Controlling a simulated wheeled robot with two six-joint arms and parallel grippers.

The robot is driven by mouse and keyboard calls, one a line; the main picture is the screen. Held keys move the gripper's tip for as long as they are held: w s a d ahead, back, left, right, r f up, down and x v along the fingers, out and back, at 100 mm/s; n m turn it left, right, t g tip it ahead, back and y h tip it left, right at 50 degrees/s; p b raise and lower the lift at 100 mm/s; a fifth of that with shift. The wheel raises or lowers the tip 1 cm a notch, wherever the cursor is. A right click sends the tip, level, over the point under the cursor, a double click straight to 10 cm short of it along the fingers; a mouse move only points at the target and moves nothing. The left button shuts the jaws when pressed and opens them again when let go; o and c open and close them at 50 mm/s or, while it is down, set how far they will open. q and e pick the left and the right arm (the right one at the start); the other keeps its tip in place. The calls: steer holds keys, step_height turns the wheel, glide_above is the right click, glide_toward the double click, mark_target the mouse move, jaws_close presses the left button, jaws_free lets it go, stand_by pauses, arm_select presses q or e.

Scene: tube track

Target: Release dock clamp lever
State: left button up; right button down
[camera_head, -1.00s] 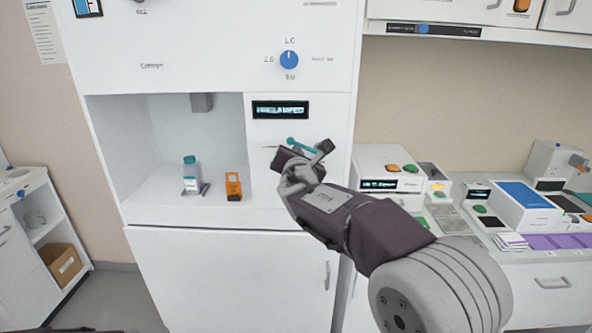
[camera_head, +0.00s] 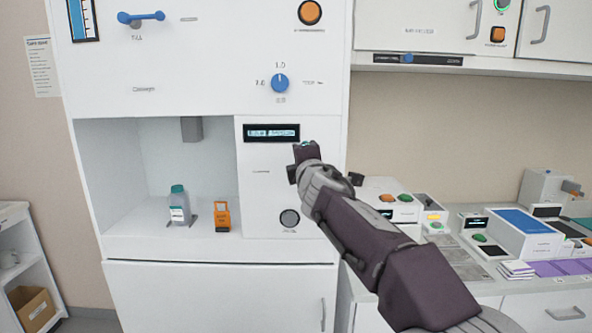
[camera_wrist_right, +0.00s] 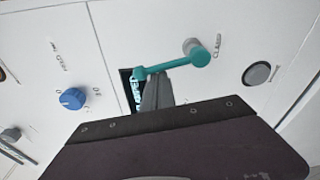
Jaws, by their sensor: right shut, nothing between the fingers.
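The teal clamp lever (camera_wrist_right: 172,67) shows in the right wrist view. It is a bar with a rounded hub at its right end, by a grey mount on the white panel, and a small knob at its left end. My left gripper is out of view.
A display (camera_head: 271,132) sits above and left of the right gripper. A blue dial (camera_head: 280,83) is higher up, and a round grey button (camera_head: 290,218) lower down. A bottle (camera_head: 179,207) and an orange item (camera_head: 221,217) stand in the open bay at left.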

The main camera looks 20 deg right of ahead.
steer(key=shift+s+d+r+m+b, duration=0.2)
steer(key=shift+d+m+b, duration=0.35)
steer(key=shift+m, duration=0.65)
steer(key=shift+d, duration=0.1)
